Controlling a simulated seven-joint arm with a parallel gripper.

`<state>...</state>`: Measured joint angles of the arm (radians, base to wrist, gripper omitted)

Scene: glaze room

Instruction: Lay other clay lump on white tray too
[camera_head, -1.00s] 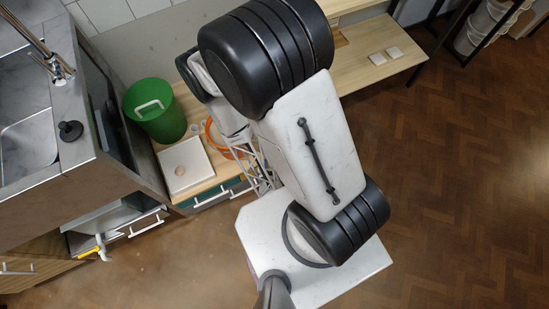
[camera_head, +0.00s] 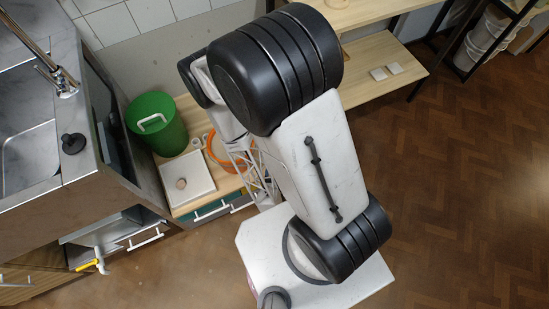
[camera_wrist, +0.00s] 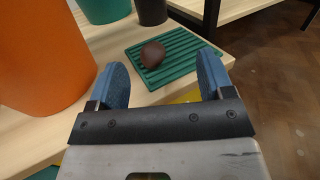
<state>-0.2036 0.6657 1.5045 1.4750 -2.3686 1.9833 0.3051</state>
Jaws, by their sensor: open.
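A dark brown clay lump (camera_wrist: 153,54) lies on a green ribbed mat (camera_wrist: 185,62) in the wrist view. My gripper (camera_wrist: 162,82) is open and empty, with its blue fingertips apart on the near side of the lump. The white tray (camera_head: 202,183) sits on the wooden counter in the head view, with a light tan lump (camera_head: 181,184) on it. The brown lump and my fingertips are hidden behind my arm in the head view.
An orange container (camera_wrist: 42,55) stands close left of my gripper; its rim also shows in the head view (camera_head: 213,158). A green bin (camera_head: 157,123) stands behind the tray. A dark cup (camera_wrist: 152,11) stands beyond the mat. Small pale squares (camera_head: 387,73) lie on a shelf at right.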

